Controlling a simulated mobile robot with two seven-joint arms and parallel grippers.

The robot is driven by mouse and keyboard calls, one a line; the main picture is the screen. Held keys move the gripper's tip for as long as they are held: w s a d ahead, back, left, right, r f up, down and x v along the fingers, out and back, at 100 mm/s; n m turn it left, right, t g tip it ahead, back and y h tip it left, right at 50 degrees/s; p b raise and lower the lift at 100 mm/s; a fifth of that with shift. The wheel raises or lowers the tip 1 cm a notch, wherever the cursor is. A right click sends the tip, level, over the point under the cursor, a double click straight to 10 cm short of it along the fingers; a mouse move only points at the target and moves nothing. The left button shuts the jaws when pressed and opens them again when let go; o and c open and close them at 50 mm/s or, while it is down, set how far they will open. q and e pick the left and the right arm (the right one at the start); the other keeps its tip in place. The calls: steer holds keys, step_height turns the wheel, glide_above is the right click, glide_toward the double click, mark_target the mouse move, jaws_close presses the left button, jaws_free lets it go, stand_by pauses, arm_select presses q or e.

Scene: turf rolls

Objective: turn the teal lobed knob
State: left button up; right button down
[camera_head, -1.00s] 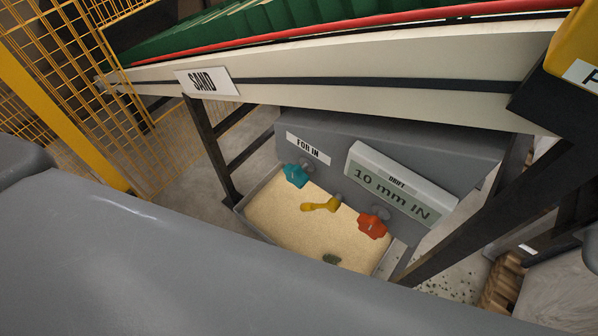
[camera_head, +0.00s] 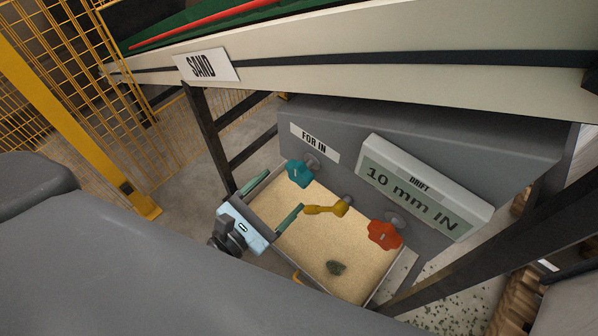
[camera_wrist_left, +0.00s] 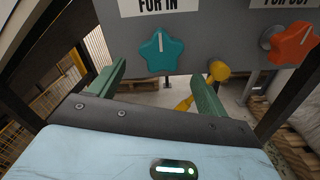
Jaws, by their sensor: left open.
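The teal lobed knob (camera_head: 299,173) is on the grey panel (camera_head: 440,165), under the "FOR IN" label (camera_head: 314,142). In the left wrist view the teal knob (camera_wrist_left: 161,51) is star-shaped, with a white mark pointing about straight up. My left gripper (camera_head: 274,199) is open and empty, in front of the panel and below the knob. Its two green fingers (camera_wrist_left: 157,88) point towards the panel, and the knob shows beyond the gap between them, a little higher. I see no contact. My right gripper is not in view.
A yellow handle (camera_head: 322,209) and an orange-red lobed knob (camera_head: 384,235) stand right of the teal knob. The "DRIFT" display (camera_head: 415,190) reads "10 mm IN". A dark frame leg (camera_head: 206,135) stands at left.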

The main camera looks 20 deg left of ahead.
mark_target(294, 178)
arm_select(q)
steer(key=p+x, duration=0.1)
steer(key=x, duration=0.5)
steer(key=shift+r+p, duration=0.15)
steer(key=shift+p, duration=0.25)
steer(key=shift+w+d, duration=0.15)
steer(key=shift+w, duration=0.35)
steer(key=c, duration=1)
